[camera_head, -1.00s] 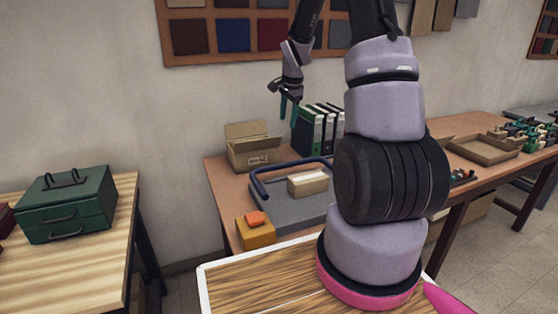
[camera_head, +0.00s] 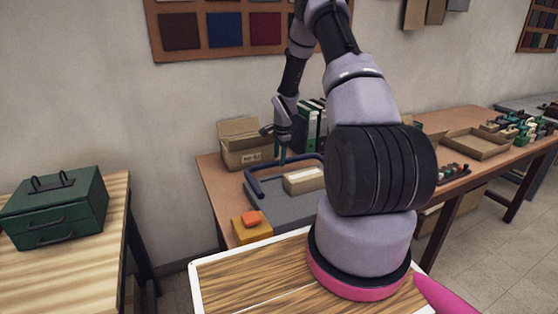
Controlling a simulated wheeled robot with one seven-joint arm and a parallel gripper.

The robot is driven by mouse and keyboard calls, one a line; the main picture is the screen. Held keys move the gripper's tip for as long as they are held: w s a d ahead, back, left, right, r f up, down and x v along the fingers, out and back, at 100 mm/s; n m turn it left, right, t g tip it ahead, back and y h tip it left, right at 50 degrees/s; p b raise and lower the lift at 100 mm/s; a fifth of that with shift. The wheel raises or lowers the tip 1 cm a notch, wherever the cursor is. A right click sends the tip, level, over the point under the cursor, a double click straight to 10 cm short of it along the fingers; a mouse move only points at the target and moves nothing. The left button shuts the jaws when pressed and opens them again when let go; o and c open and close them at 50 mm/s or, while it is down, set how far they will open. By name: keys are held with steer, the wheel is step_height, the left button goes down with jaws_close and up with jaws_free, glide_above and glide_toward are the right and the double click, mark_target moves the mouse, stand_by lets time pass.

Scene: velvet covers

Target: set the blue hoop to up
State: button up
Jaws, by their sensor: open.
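The blue hoop (camera_head: 252,180) is a thick dark blue bar on the grey plate (camera_head: 268,202) on the brown workbench. It lies low over the plate, close to flat, with its left corner nearest me. My gripper (camera_head: 281,156) points down with green fingers, open and empty. In the picture it is just above the hoop's far bar; I cannot tell whether it touches. The hoop's right end is partly hidden behind a pale block (camera_head: 305,180) and my arm.
A yellow box with an orange top (camera_head: 251,219) stands at the plate's front left. An open cardboard box (camera_head: 243,146) and binders (camera_head: 310,128) stand behind the hoop. A tray (camera_head: 475,143) is at right.

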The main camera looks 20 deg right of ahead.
steer(key=shift+w+f, duration=0.15)
steer(key=shift+f, duration=0.6)
jaws_close()
stand_by(0.9)
